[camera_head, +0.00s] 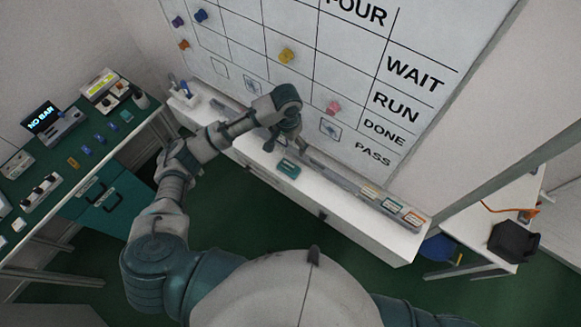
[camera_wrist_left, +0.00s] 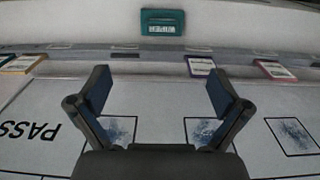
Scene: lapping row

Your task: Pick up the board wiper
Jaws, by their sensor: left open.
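The board wiper (camera_head: 288,168) is a small teal block lying on the white top of the long cabinet below the board. In the left wrist view the wiper (camera_wrist_left: 162,22) shows at the top centre, with a white label reading WIPER. My left gripper (camera_wrist_left: 160,88) is open and empty, its two dark fingers spread apart. The wiper is beyond the fingertips, roughly centred between them, and apart from them. In the head view my left gripper (camera_head: 275,138) is beside the wiper, toward the board, and partly hidden by my wrist. My right gripper is out of view.
The whiteboard (camera_head: 345,60) stands behind the cabinet (camera_head: 330,212) and carries coloured magnets. A grey ledge (camera_head: 335,178) runs along the board's foot. A green bench (camera_head: 70,165) with devices stands left.

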